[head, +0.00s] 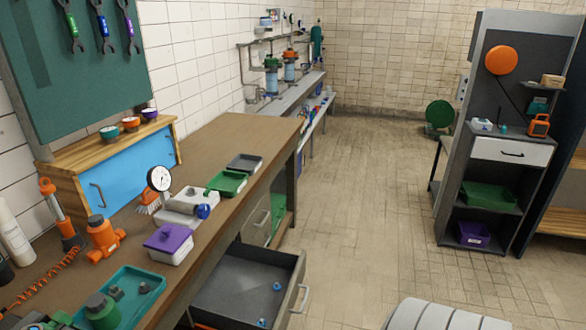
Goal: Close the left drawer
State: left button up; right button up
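The open drawer (232,272) of the workbench is pulled out toward the aisle at the bottom middle of the head view. It is a dark grey tray with a light front panel and a metal bar handle (303,298). A few small blue and pale parts lie inside it. Its near side is cut off by the bottom edge of the picture. A shut drawer with a handle (262,225) shows just beyond it.
The wooden workbench top (240,140) holds a purple-lidded box (169,243), a dial gauge (159,179), trays and tools. The tiled floor (350,200) right of the open drawer is clear. A grey shelf cabinet (492,225) stands at the right.

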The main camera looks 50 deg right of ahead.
aim_at(239, 292)
jog(key=z, duration=0.45)
jog(key=j+z, duration=0.15)
jog(key=z, duration=0.3)
jog(key=i+j+z, duration=0.1)
jog(key=z, duration=0.35)
jog(key=j+z, duration=0.1)
jog(key=z, duration=0.35)
jog(key=i+j, duration=0.55)
